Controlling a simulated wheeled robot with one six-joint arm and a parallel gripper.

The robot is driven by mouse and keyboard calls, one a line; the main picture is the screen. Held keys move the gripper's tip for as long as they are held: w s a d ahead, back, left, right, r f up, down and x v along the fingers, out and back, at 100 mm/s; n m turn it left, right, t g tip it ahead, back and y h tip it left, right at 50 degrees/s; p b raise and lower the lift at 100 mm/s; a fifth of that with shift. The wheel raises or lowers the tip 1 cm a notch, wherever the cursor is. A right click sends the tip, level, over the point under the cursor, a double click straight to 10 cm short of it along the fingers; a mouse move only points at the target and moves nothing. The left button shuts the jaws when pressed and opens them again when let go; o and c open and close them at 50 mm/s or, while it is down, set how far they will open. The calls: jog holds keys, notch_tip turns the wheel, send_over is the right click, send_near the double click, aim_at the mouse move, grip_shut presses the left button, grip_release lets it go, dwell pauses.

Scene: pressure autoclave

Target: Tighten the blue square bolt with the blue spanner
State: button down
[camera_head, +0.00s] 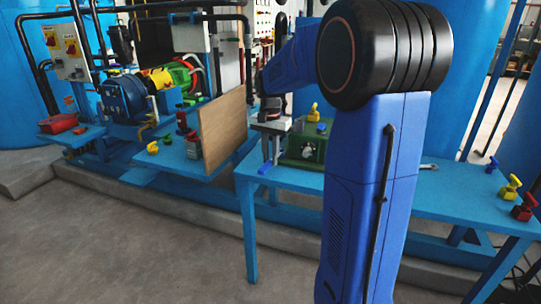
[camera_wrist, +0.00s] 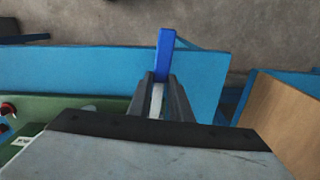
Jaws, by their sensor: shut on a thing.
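My gripper (camera_head: 271,148) is shut on the spanner, above the near left part of the blue table. The spanner's blue handle (camera_head: 265,168) sticks out below the fingers in the head view. In the wrist view the blue handle (camera_wrist: 165,55) points away from my gripper (camera_wrist: 160,98), and a pale metal part shows between the fingers. A green box (camera_head: 303,150) stands on the table just right of my gripper. A small blue piece (camera_head: 321,127) shows on its top, and I cannot tell whether it is the square bolt. The spanner's far end is hidden.
A wooden board (camera_head: 223,130) stands upright left of my gripper. A loose metal spanner (camera_head: 429,167) lies on the blue table (camera_head: 455,190). Yellow (camera_head: 510,188) and red (camera_head: 525,207) valve-like pieces stand at the right end. Open floor lies in front.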

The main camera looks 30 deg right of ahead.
aim_at(271, 160)
jog(key=shift+f, duration=0.5)
jog(key=c, duration=1.5)
grip_release()
jog(key=shift+c, duration=0.2)
notch_tip(271, 160, up, 17)
jog(key=shift+r, duration=0.2)
jog(key=shift+s+d+f, duration=0.15)
jog(key=shift+d+f, duration=0.05)
jog(key=shift+f, duration=0.9)
notch_tip(271, 160, down, 17)
jog(key=shift+f, duration=0.1)
